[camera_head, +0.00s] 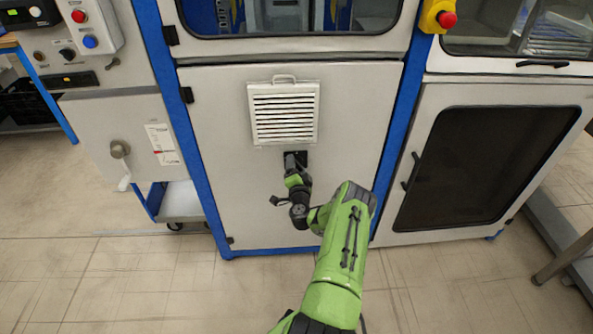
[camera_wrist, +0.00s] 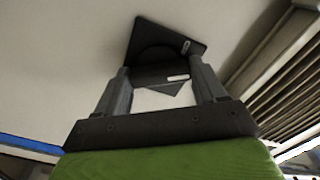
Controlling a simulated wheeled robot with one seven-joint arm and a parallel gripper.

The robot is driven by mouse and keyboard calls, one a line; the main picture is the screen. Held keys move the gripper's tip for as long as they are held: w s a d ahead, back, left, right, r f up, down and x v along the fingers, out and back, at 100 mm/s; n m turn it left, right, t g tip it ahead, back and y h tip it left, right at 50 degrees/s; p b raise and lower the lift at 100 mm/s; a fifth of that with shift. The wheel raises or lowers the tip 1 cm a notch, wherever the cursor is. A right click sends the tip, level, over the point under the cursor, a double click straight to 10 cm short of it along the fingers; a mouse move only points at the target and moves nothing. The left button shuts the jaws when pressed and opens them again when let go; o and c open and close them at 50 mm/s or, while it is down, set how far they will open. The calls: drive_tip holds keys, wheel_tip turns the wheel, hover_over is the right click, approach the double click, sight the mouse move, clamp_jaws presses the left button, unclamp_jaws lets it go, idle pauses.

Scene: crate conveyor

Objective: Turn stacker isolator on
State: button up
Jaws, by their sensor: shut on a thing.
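The isolator is a black square plate with a round dial on the pale cabinet door. In the wrist view its plate (camera_wrist: 150,35) fills the top middle, and a dark handle (camera_wrist: 155,74) with a light mark stands out from it. My gripper (camera_wrist: 161,72) has one finger on each side of this handle and is shut on it. In the head view my gripper (camera_head: 294,162) reaches the door just below the vent and covers most of the isolator; a dark edge of the plate (camera_head: 303,156) shows. The exact handle angle is hard to tell.
A louvred vent (camera_head: 284,113) with a top handle sits just above the isolator. Blue frame posts (camera_head: 194,150) flank the door. A grey panel with a round knob (camera_head: 119,149) is at left. A red emergency button (camera_head: 446,19) is at upper right. The floor in front is clear.

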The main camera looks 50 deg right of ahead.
drive_tip(key=m+b, duration=0.1)
drive_tip(key=m, duration=0.5)
drive_tip(key=shift+m, duration=0.3)
idle(0.4)
drive_tip(key=o, duration=1)
drive_tip(key=shift+o, duration=0.2)
